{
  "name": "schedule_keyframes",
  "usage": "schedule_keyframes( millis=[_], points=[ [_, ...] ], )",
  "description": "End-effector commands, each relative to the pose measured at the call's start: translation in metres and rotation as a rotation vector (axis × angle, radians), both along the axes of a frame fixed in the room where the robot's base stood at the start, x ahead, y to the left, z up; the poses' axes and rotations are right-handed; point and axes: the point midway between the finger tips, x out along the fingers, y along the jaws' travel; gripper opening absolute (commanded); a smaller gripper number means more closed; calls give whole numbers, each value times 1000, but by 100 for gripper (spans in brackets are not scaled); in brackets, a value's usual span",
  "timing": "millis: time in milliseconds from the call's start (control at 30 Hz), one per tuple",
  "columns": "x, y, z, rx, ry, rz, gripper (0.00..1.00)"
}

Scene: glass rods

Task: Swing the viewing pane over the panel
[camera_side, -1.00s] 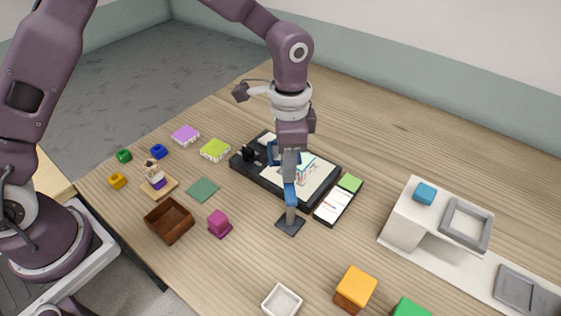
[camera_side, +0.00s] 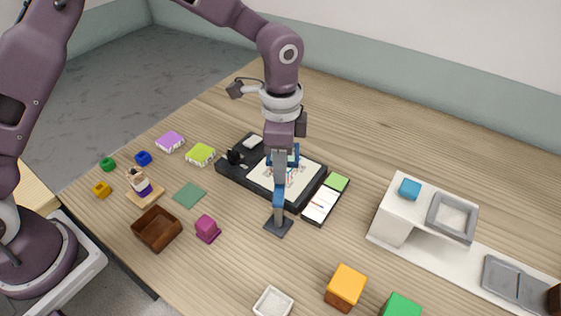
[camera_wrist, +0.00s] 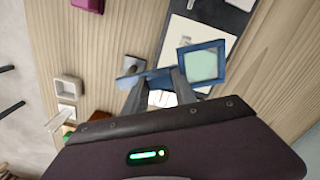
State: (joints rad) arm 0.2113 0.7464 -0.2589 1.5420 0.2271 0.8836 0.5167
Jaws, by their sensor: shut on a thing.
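The viewing pane, a pale greenish sheet in a blue square frame, shows in the wrist view (camera_wrist: 203,63). In the side view its blue frame (camera_side: 292,160) is partly hidden behind my gripper. It hangs on a blue arm from a stand with a dark square base (camera_side: 279,226), standing in front of the panel. The panel (camera_side: 232,178) is a black slab with a white printed sheet. From both views the pane overlaps the panel, but its exact alignment is hard to tell. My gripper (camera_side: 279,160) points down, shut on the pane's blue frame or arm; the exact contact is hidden.
A white card with a green pad (camera_side: 338,182) lies right of the panel. A magenta block (camera_side: 207,229), green mat (camera_side: 189,195) and brown bowl (camera_side: 157,229) are left of the stand. A white raised shelf (camera_side: 395,210) stands right. Orange and green blocks sit in front.

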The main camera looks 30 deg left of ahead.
Motion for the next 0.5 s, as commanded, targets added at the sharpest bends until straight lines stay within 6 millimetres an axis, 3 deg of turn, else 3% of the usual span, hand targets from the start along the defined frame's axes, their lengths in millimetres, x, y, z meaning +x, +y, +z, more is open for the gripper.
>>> schedule_keyframes(
  millis=[33, 67, 133, 500],
  points=[
    [2, 0, 2, -2, -6, 1, 0],
    [2, 0, 2, -2, -6, 2, 38],
    [1, 0, 1, -2, -5, 2, 52],
    [1, 0, 7, -1, -4, 2, 55]
  ],
)
